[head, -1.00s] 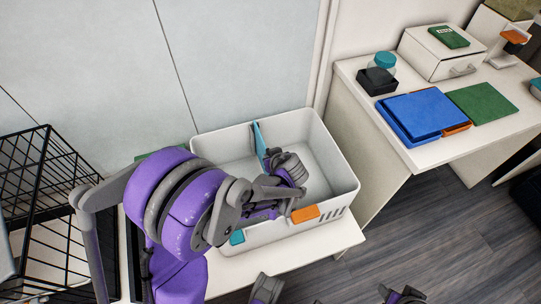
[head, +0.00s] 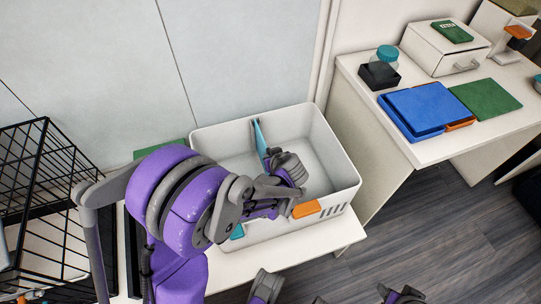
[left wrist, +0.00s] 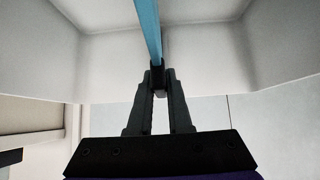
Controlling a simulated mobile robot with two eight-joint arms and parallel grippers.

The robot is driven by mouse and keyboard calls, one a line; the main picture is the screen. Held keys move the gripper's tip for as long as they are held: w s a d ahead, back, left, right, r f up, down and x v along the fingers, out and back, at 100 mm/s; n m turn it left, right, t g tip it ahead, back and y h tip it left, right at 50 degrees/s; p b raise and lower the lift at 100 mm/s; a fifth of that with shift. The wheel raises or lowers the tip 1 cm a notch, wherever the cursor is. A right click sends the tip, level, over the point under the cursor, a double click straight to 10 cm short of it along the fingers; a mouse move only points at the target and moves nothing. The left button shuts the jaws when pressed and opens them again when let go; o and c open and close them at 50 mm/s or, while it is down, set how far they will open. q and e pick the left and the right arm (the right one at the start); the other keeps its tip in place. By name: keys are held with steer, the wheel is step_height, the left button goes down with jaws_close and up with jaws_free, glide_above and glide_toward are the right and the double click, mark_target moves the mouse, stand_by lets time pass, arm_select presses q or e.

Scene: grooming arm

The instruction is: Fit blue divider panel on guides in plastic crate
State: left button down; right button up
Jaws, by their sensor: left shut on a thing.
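The light grey plastic crate (head: 340,165) stands on a white table. My left gripper (head: 270,160) reaches over its near side and is shut on the blue divider panel (head: 260,139). The panel stands on edge inside the crate, close to the far wall. In the left wrist view the panel (left wrist: 149,25) runs away from the closed fingers (left wrist: 157,75) between pale crate walls. The arm hides the panel's near part, and I cannot tell whether its edges sit in the guides.
An orange piece (head: 306,209) and a teal piece (head: 237,231) are at the crate's near side. A black wire rack (head: 40,180) stands at left. The desk (head: 440,150) at right holds blue and green flat items. The crate's right part looks empty.

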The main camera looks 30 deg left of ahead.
arm_select(q)
steer(key=shift+s+f, duration=0.1)
steer(key=shift+f, duration=0.25)
arm_select(e)
steer(key=shift+f, duration=0.25)
arm_select(q)
steer(key=c, duration=0.8)
jaws_free()
steer(key=shift+o, duration=0.2)
steer(key=shift+r, duration=0.1)
arm_select(e)
steer(key=shift+r, duration=0.1)
